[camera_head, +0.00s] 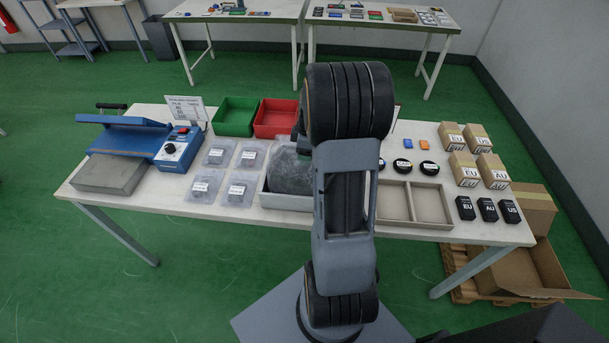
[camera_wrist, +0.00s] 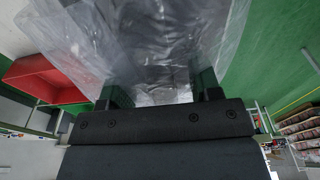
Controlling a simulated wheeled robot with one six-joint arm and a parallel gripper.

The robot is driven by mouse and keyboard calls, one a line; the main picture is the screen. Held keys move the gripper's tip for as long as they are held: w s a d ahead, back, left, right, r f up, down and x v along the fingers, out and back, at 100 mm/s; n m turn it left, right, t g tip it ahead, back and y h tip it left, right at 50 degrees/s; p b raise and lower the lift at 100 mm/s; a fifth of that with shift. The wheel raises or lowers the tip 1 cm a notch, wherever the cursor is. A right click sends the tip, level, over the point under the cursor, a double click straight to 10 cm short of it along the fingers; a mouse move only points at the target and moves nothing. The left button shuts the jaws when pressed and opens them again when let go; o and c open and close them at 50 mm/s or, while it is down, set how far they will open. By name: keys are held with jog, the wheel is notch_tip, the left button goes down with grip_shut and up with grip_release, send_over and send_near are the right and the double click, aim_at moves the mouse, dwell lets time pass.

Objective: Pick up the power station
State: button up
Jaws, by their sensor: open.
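A crumpled, clear-grey plastic-wrapped bundle (camera_head: 289,172) sits at the grey tray (camera_head: 286,202) in the middle of the table, partly hidden by my arm. It fills the middle of the wrist view (camera_wrist: 140,45), with something dark inside. I cannot tell whether it is the power station; no label shows on it. My gripper (camera_wrist: 161,90) has its two dark fingers spread apart, with the plastic in front of and between them. I cannot tell whether the fingers touch it. In the head view my arm mostly hides the gripper.
A blue heat press (camera_head: 125,140) stands at the left, beside several bagged, labelled items (camera_head: 208,185). Green (camera_head: 235,117) and red (camera_head: 275,119) bins stand behind. To the right are a divided tray (camera_head: 432,205), black adapters (camera_head: 487,209) and brown boxes (camera_head: 466,168).

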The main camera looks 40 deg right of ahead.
jog(key=shift+f+b, duration=0.25)
jog(key=shift+b, duration=0.05)
jog(key=shift+c, duration=0.4)
grip_shut()
dwell(0.5)
dwell(0.6)
jog(key=shift+w+r, duration=0.1)
jog(key=shift+r, duration=0.05)
